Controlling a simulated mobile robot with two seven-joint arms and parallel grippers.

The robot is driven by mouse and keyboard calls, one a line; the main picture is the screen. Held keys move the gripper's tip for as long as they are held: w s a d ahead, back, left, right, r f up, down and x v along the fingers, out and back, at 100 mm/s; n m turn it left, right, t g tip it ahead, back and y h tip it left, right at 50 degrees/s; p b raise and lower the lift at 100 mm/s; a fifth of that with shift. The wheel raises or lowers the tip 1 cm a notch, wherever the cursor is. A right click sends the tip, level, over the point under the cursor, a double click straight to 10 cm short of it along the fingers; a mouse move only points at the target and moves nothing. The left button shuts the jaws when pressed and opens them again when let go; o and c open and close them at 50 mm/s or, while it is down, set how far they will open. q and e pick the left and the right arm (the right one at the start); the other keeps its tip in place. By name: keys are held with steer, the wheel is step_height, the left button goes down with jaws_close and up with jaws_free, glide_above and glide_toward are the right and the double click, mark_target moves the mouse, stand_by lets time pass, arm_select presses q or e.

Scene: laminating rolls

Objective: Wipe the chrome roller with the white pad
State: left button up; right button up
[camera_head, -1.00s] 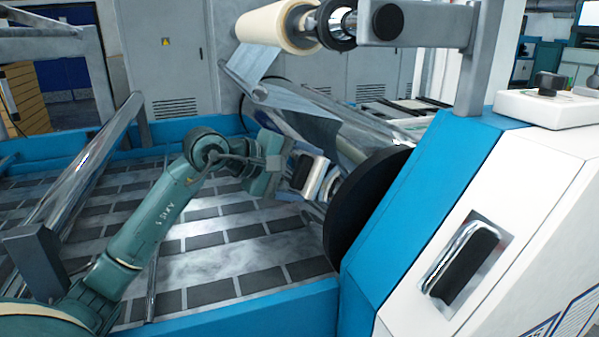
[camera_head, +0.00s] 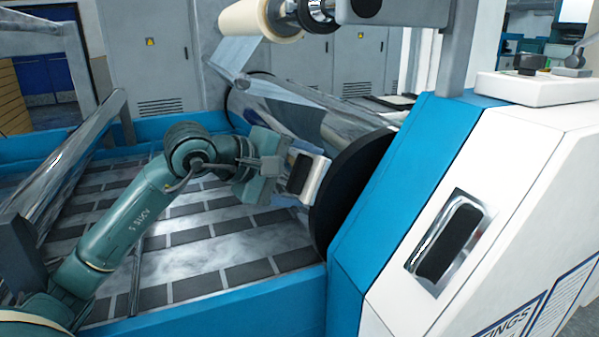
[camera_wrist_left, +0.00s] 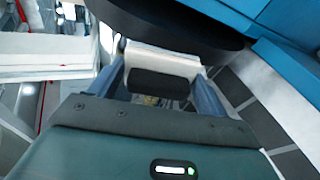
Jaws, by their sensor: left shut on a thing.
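The chrome roller (camera_head: 349,129) shows in the head view as a shiny cylinder, partly covered by hanging clear film, with a large black disc (camera_head: 348,190) at its near end. My left gripper (camera_head: 303,177) is shut on the dark handle block of the white pad (camera_head: 316,182), beside the disc. In the left wrist view the fingers (camera_wrist_left: 160,88) flank the dark block, and the white pad (camera_wrist_left: 160,58) lies beyond it, close to the black disc (camera_wrist_left: 170,24). I cannot tell whether the pad touches the roller. My right gripper is out of view.
A blue and white machine housing (camera_head: 400,190) closes off the right side. A cream film roll (camera_head: 255,20) hangs above. Another shiny roller (camera_head: 75,165) stands at left. Below my arm is a patterned metal bed (camera_head: 215,255) with a blue rim.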

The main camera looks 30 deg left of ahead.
mark_target(293, 160)
arm_select(q)
steer(key=shift+d+f, duration=0.1)
steer(key=shift+f, duration=0.35)
steer(key=shift+w+a+r+b, duration=0.1)
steer(key=shift+w+a+b, duration=0.05)
steer(key=shift+w+a, duration=1.1)
steer(key=shift+w+a+b, duration=0.1)
steer(key=shift+w+a, duration=0.8)
steer(key=shift+a, duration=0.55)
steer(key=shift+w+a+r+b, duration=0.1)
steer(key=shift+w+a+b, duration=0.05)
steer(key=shift+w+a, duration=1.1)
steer(key=shift+w+a+p, duration=0.15)
steer(key=shift+w+a, duration=0.3)
steer(key=shift+a, duration=0.2)
steer(key=shift+w+a+p, duration=0.15)
steer(key=shift+w+a, duration=0.25)
steer(key=shift+a, duration=0.25)
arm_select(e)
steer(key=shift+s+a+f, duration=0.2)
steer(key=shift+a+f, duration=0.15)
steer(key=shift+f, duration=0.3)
